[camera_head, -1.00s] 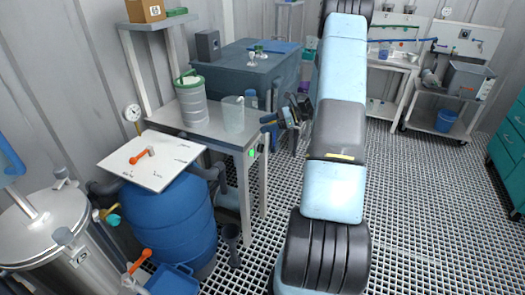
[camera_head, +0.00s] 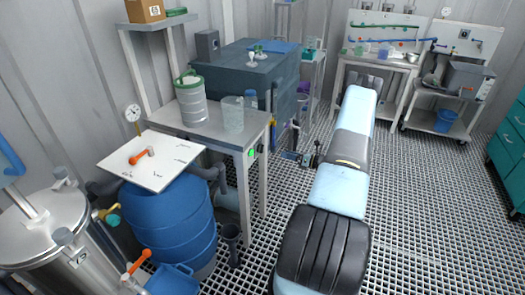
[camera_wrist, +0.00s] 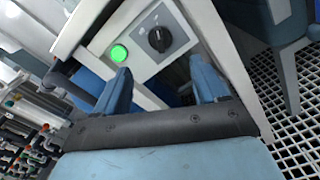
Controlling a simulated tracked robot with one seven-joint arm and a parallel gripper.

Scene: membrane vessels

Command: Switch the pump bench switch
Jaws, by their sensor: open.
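The pump bench switch (camera_wrist: 159,39) is a black rotary knob on a pale panel. It shows in the wrist view beside a lit round green lamp (camera_wrist: 118,53). My gripper (camera_wrist: 164,82) is open and empty, its two blue fingers apart. The knob shows beyond the fingertips, roughly between them, with no visible contact. In the head view the pump bench (camera_head: 205,125) has a grey top, and its green lamp (camera_head: 252,153) shows on the front near the right corner. My gripper (camera_head: 301,157) is right of that corner there. The knob is too small to make out in the head view.
A ribbed container (camera_head: 192,103) and a clear jug (camera_head: 233,114) stand on the bench. A blue barrel (camera_head: 175,225) with a white board on top is at the near left. A dark tank (camera_head: 245,70) is behind. Grating floor is clear on the right.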

